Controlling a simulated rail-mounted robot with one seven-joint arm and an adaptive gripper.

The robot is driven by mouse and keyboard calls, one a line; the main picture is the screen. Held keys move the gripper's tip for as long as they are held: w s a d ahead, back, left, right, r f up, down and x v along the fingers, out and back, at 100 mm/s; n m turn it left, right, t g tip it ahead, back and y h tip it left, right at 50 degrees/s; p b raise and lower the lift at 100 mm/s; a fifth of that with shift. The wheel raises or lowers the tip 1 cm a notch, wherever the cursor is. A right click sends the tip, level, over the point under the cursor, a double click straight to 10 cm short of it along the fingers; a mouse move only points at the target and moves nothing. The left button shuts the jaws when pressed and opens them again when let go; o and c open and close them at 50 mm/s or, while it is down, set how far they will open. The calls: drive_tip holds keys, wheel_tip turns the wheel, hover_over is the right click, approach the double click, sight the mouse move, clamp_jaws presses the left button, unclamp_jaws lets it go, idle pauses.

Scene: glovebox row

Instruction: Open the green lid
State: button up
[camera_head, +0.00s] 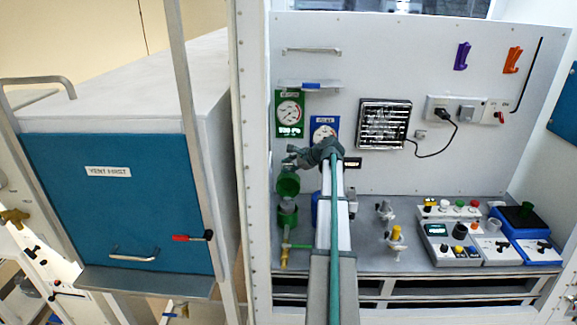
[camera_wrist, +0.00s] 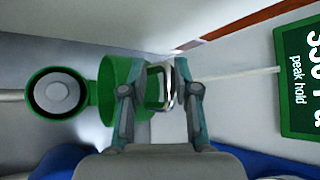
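The green lid (camera_head: 287,183) stands raised, roughly on edge, above a green canister (camera_head: 287,215) on the bench. In the wrist view the lid (camera_wrist: 107,92) is close beside the left finger of my gripper (camera_wrist: 167,80); I cannot tell whether they touch. The canister's round green rim (camera_wrist: 33,92) lies left of the lid, with a grey round part inside. In the head view my gripper (camera_head: 298,158) is just above and to the right of the lid, and my arm hides part of the bench.
Green (camera_head: 289,113) and blue (camera_head: 323,128) gauge panels are on the wall behind. Valves with a yellow knob (camera_head: 396,233) and control boxes (camera_head: 455,245) stand to the right. A blue-fronted cabinet (camera_head: 110,205) is at left.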

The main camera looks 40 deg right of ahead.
drive_tip(key=shift+s+d+r, duration=0.1)
drive_tip(key=v, duration=1.2)
